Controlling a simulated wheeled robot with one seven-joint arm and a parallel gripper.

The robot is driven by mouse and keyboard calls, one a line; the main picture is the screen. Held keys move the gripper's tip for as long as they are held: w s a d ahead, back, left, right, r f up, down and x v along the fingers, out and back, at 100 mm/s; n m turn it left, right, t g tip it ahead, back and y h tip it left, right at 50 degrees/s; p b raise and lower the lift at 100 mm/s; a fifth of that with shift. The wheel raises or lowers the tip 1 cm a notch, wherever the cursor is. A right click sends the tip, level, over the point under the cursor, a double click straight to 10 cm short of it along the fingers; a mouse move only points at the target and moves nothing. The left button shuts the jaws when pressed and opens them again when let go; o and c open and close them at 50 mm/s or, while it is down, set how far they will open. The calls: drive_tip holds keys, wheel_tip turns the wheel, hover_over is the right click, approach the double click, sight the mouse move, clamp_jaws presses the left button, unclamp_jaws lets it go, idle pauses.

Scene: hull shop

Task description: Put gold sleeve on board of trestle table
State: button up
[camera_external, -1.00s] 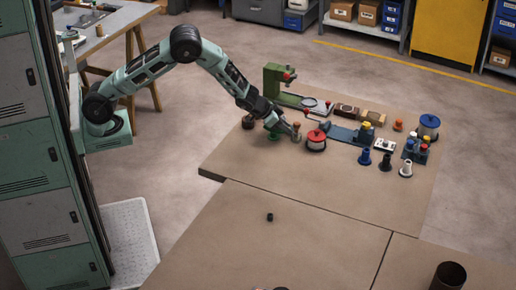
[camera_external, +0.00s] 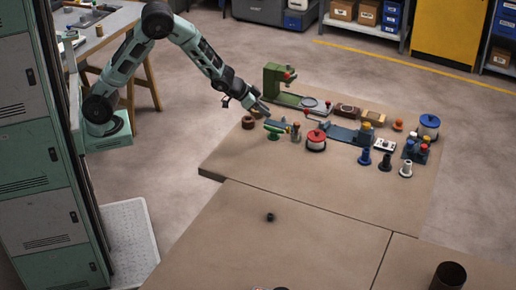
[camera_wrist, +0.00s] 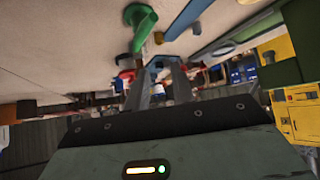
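The trestle table (camera_external: 118,22) stands at the upper left of the outside view, with a grey top and wooden legs. I cannot surely pick out the gold sleeve. A small yellowish piece (camera_external: 99,31) stands on that table's top, and a brownish upright piece (camera_external: 297,132) stands on the brown board among other parts. My gripper (camera_external: 261,107) is above the left part of the brown board, near a green piece (camera_external: 273,131). In the wrist view my gripper's fingers (camera_wrist: 159,85) stand apart, with no gold thing seen between them.
The brown board (camera_external: 300,185) holds a green stand (camera_external: 273,82), a red-topped spool (camera_external: 316,140), a blue spool (camera_external: 428,126) and several small fittings. Its front part is clear. Green lockers (camera_external: 45,150) rise at the left. A dark cylinder (camera_external: 449,275) stands at the lower right.

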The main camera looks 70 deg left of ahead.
drive_tip(key=s+a+r+n+g+y, duration=0.2)
drive_tip(key=s+a, duration=0.4)
drive_tip(key=a, duration=0.4)
drive_tip(key=s+a+r+n+g+y, duration=0.1)
drive_tip(key=s+a+r+n+y, duration=0.1)
drive_tip(key=s+a, duration=0.65)
drive_tip(key=s+a+n+g+h, duration=0.1)
drive_tip(key=s+a+n+g, duration=0.1)
drive_tip(key=s, duration=1.1)
drive_tip(key=s+a+r+n+g, duration=0.1)
drive_tip(key=s+a+n+g, duration=0.2)
drive_tip(key=s, duration=1)
drive_tip(key=shift+s+a+n+g+h, duration=0.3)
drive_tip(key=shift+a+g+h, duration=0.1)
drive_tip(key=shift+a, duration=0.8)
drive_tip(key=shift+r, duration=0.1)
